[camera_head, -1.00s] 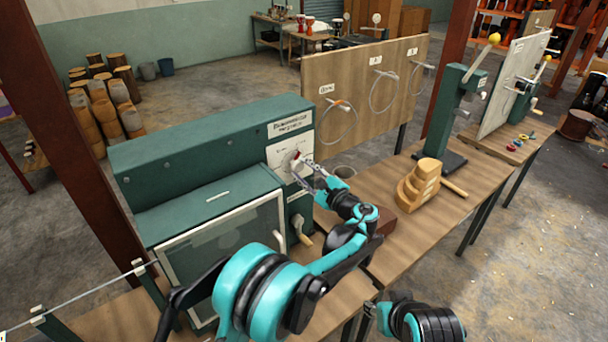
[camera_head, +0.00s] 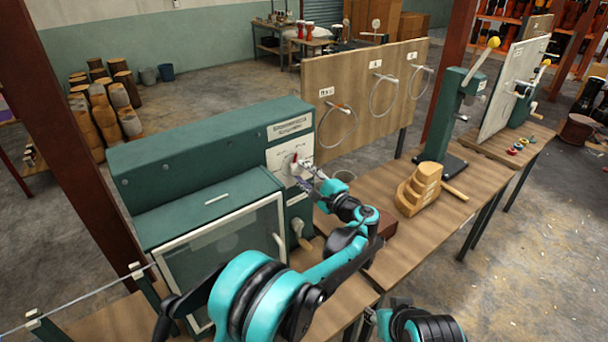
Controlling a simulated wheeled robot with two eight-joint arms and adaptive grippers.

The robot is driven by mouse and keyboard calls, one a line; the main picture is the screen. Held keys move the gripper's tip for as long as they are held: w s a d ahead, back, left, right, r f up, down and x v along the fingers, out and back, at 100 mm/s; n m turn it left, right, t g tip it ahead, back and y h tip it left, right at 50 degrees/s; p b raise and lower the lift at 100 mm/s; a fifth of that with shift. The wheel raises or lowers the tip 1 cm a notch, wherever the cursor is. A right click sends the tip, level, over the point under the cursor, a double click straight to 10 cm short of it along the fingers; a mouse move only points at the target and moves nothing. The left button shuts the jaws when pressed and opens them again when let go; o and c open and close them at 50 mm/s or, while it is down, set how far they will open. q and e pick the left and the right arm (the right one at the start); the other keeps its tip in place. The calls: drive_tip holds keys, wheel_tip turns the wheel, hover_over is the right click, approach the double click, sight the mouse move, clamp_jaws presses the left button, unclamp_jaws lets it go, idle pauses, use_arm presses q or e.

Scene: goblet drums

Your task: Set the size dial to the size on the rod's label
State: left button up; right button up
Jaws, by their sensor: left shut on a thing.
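The size dial (camera_head: 296,164) is on the pale front panel at the right end of the green machine (camera_head: 200,150); a small red mark shows on it. My left gripper (camera_head: 303,172) is at the dial, its fingers shut on it. The dial's setting and its scale are too small to read and partly covered by the fingers. A thin rod (camera_head: 85,296) lies across green supports at the lower left; I cannot read a label on it. Only part of my right arm shows at the bottom, and its gripper is out of sight.
A wooden board (camera_head: 365,90) with hanging rings stands behind the bench. A stepped wooden block (camera_head: 420,188) and a green lever press (camera_head: 452,110) stand to the right. The green machine has a glazed door (camera_head: 225,250) below.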

use_arm(q)
drive_tip(key=shift+w+a+r, duration=0.1)
drive_tip(key=shift+r, duration=0.05)
drive_tip(key=o, duration=1.2)
drive_tip(key=shift+c, duration=0.2)
drive_tip(key=shift+w, duration=0.2)
drive_tip(key=v, duration=0.7)
drive_tip(key=shift+s, duration=0.25)
